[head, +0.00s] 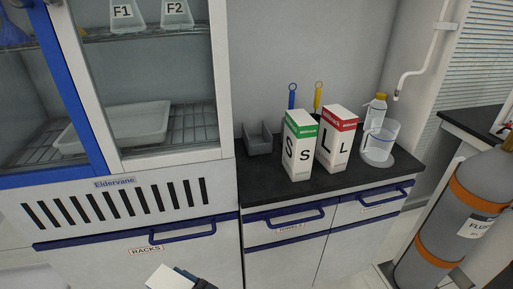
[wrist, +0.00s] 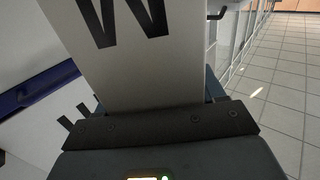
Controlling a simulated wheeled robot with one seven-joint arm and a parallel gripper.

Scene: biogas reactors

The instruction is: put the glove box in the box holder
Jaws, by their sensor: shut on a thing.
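My gripper (wrist: 158,98) is shut on a white glove box (wrist: 140,60) with a large black letter, seemingly an M, on its face. In the head view the held box (head: 168,278) shows only partly at the bottom edge, below the counter and in front of the lower cabinet. A grey open-topped holder (head: 258,143), apparently the box holder, stands on the dark counter, left of two upright glove boxes. These are a green-topped S box (head: 299,150) and a red-topped L box (head: 335,142). My gripper is well apart from the holder, lower and nearer.
The black counter (head: 325,184) also bears a clear beaker (head: 379,145) and a yellow-capped bottle (head: 376,108) at right. A glass-fronted cabinet (head: 140,90) rises at left. Blue handles (head: 285,217) project below the counter. A gas cylinder (head: 458,215) stands at right.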

